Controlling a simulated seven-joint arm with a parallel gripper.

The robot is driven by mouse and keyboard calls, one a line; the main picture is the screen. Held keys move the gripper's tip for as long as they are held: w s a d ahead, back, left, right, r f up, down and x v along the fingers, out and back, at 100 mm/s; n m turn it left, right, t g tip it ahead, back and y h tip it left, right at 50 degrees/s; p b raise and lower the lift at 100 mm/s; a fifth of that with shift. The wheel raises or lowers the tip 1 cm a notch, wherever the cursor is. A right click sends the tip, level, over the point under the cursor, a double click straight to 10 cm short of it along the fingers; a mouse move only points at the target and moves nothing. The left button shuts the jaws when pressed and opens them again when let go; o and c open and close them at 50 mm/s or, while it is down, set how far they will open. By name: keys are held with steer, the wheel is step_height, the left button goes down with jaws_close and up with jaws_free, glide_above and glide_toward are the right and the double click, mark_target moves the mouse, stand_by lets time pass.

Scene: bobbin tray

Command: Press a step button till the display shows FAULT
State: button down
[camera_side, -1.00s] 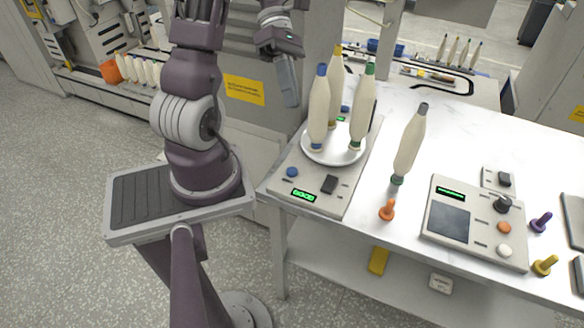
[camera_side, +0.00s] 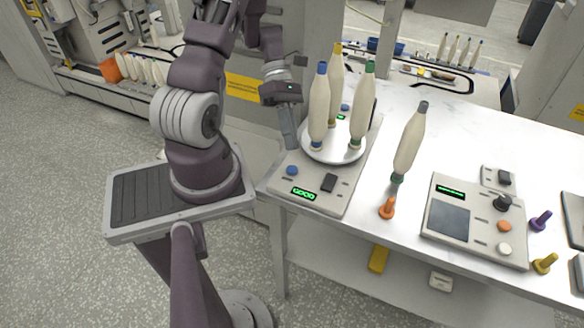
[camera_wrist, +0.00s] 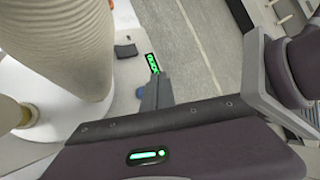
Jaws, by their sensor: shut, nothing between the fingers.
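A pale control box (camera_side: 312,207) at the table's left front carries a blue button (camera_side: 292,170), a black rocker switch (camera_side: 329,182) and a green-lit display (camera_side: 304,194). The display's small text looks like GOOD; I cannot read it surely. My gripper (camera_side: 291,145) is shut and empty, pointing down above and behind the blue button, apart from it in the side view. In the wrist view, the shut fingers (camera_wrist: 157,82) partly cover the blue button (camera_wrist: 141,93). The display (camera_wrist: 153,63) and rocker (camera_wrist: 125,50) show beyond them.
A white round plate (camera_side: 318,154) with several bobbins stands on the box, close right of my fingers. A second panel (camera_side: 440,225) has a knob and buttons. Coloured pegs, one orange (camera_side: 387,210), stand near the front edge.

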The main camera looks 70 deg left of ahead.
mark_target(291, 166)
steer(key=shift+f, duration=2.55)
steer(key=shift+f, duration=0.4)
steer(key=shift+f, duration=0.45)
stand_by(0.4)
steer(key=shift+r, duration=0.9)
